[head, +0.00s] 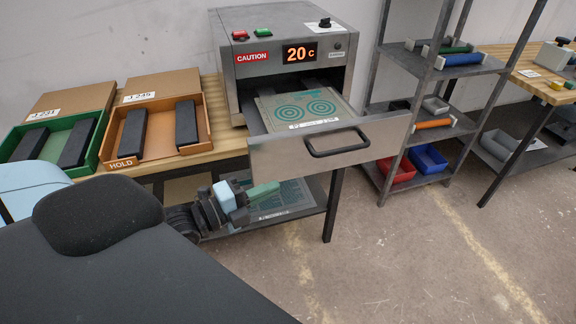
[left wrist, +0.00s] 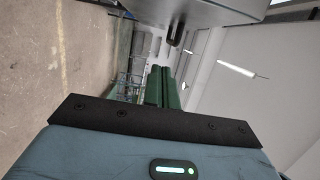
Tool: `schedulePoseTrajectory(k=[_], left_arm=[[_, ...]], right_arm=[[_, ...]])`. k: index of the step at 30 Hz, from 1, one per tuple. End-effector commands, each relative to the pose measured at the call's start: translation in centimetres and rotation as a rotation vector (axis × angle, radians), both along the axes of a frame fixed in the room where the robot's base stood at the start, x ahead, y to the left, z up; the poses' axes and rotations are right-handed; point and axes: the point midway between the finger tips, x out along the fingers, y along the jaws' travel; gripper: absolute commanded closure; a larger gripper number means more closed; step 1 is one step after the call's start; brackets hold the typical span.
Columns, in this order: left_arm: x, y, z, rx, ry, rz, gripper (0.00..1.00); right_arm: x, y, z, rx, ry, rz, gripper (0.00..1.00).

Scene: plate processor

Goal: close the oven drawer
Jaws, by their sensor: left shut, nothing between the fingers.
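The oven (head: 285,50) is a grey metal box on a wooden bench, with an orange "20 c" display. Its drawer (head: 275,157) is pulled out, with a plain grey front and a dark bar handle (head: 337,150). A grey-green plate with two teal ring patterns (head: 305,107) lies in the drawer. My left gripper (head: 268,190) is shut and empty, below the left part of the drawer front and apart from the handle. Its green fingers (left wrist: 164,86) also show in the left wrist view, with a grey panel, likely the drawer front (left wrist: 205,12), above them. My right gripper is out of view.
A green tray (head: 92,160) and an orange HOLD tray (head: 207,140) with dark blocks stand left of the oven. A lower shelf holds another patterned plate (head: 285,196). A metal rack (head: 425,90) with coloured bins stands to the right. Floor in front is clear.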

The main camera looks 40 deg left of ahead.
Motion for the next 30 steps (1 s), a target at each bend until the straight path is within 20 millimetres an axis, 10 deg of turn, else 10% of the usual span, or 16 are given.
schedulePoseTrajectory(k=[16, 30], left_arm=[[6.4, -2.9, 0.2, -0.002, -0.002, -0.001, 1.00], [8.6, 0.4, 0.0, -0.001, 0.001, -0.001, 1.00]], right_arm=[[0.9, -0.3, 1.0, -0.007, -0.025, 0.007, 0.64], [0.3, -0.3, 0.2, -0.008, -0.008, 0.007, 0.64]])
